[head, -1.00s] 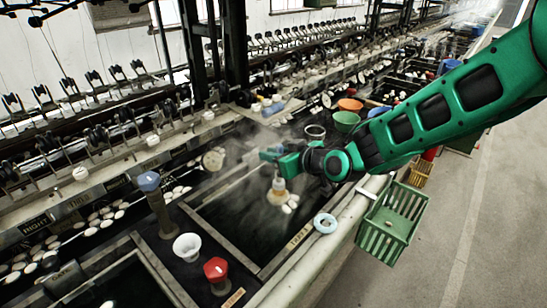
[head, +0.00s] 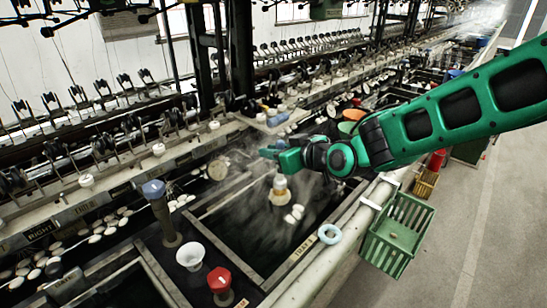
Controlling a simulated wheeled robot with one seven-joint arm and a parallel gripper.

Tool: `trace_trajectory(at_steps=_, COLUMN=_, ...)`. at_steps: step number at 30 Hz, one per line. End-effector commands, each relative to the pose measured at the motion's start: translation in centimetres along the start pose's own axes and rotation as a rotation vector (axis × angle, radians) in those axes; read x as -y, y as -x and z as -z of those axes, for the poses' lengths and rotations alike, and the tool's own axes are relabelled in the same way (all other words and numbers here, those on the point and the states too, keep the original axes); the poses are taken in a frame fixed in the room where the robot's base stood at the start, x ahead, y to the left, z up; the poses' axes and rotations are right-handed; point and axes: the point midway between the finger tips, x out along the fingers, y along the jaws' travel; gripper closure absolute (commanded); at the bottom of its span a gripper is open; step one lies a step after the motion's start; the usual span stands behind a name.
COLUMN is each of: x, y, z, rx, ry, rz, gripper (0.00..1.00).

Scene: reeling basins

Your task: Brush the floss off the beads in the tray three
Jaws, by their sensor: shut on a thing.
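My gripper (head: 280,168) is over the dark basin labelled as tray three (head: 302,249). It is shut on a small brush (head: 279,190), with a pale top and a tan and white lower part, pointing down. The fingertips are small and partly blurred by steam. A few white oval beads (head: 294,213) lie in the tray just right of and below the brush. I cannot tell whether the brush touches them or the water, and no floss can be made out.
A blue-topped post (head: 154,189), a white cup (head: 190,253) and a red-knobbed post (head: 220,279) stand left of the tray. Steam hangs over the tray.

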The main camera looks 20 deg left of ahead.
Motion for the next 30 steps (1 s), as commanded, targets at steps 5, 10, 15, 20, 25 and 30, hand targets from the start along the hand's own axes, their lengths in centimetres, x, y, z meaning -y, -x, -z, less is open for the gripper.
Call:
trace_trajectory(at_steps=5, x=-0.1, y=0.5, z=1.0, rx=-0.002, ry=0.000, rz=-0.001, gripper=1.00)
trace_trajectory(at_steps=10, x=-0.1, y=1.0, z=1.9, rx=-0.002, ry=0.000, rz=-0.001, gripper=1.00)
trace_trajectory(at_steps=15, x=-0.1, y=1.5, z=2.8, rx=-0.001, ry=0.000, rz=-0.001, gripper=1.00)
trace_trajectory(at_steps=20, x=-0.1, y=2.0, z=3.6, rx=-0.002, ry=0.000, rz=-0.001, gripper=1.00)
trace_trajectory(at_steps=25, x=-0.1, y=2.4, z=4.5, rx=-0.002, ry=-0.001, rz=0.000, gripper=1.00)
trace_trajectory(at_steps=30, x=-0.1, y=2.9, z=5.3, rx=-0.001, ry=0.000, rz=0.000, gripper=1.00)
